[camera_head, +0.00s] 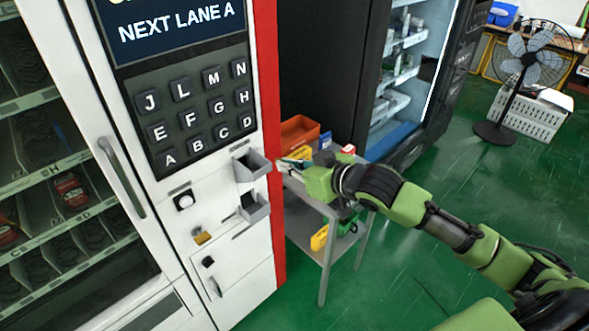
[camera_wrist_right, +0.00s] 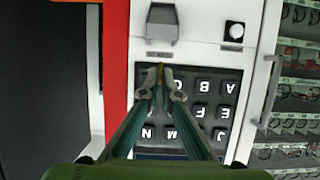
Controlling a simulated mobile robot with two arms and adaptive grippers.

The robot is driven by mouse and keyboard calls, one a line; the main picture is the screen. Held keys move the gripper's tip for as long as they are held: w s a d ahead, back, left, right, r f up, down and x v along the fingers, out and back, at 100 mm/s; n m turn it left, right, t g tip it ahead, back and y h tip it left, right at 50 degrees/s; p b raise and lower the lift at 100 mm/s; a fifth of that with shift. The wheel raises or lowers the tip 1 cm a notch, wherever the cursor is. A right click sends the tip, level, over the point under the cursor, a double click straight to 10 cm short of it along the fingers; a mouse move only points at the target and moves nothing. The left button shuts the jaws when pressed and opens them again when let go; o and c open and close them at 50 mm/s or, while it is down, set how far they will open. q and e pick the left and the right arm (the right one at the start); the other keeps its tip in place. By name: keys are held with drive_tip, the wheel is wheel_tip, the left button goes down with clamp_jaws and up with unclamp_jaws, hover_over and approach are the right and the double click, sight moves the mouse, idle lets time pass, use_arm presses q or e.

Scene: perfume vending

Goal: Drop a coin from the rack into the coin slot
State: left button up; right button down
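My right gripper (camera_head: 287,163) is in front of the red right edge of the vending machine (camera_head: 232,267), near the upper grey hopper (camera_head: 251,166). In the right wrist view its fingers (camera_wrist_right: 161,90) are closed together on a thin gold coin (camera_wrist_right: 160,73), seen edge-on. The coin tip lies below a small dark slot-like strip (camera_wrist_right: 160,54) in that picture, close to the grey hopper (camera_wrist_right: 162,24). I cannot tell whether the coin touches the machine, or whether that strip is the coin slot. No coin rack can be made out. My left gripper is not in view.
A lettered keypad (camera_head: 192,113) is on the machine front. Below are a round button (camera_head: 184,201), a brass piece (camera_head: 202,237) and a lower grey hopper (camera_head: 254,208). A grey cart (camera_head: 326,255) with an orange bin (camera_head: 299,132) stands beneath my right arm. Green floor is open at right.

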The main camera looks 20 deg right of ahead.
drive_tip(key=b+x, duration=0.1)
drive_tip(key=x, duration=0.1)
drive_tip(key=shift+w+a+f, duration=0.1)
drive_tip(key=shift+w+a, duration=0.1)
drive_tip(key=shift+w, duration=0.2)
drive_tip(key=b, duration=0.3)
hover_over(262, 173)
drive_tip(key=s, duration=0.2)
drive_tip(key=f, duration=0.2)
drive_tip(key=shift+w+d+f, duration=0.1)
drive_tip(key=shift+w+f, duration=1.05)
drive_tip(key=shift+w, duration=0.2)
drive_tip(key=c, duration=2.2)
unclamp_jaws()
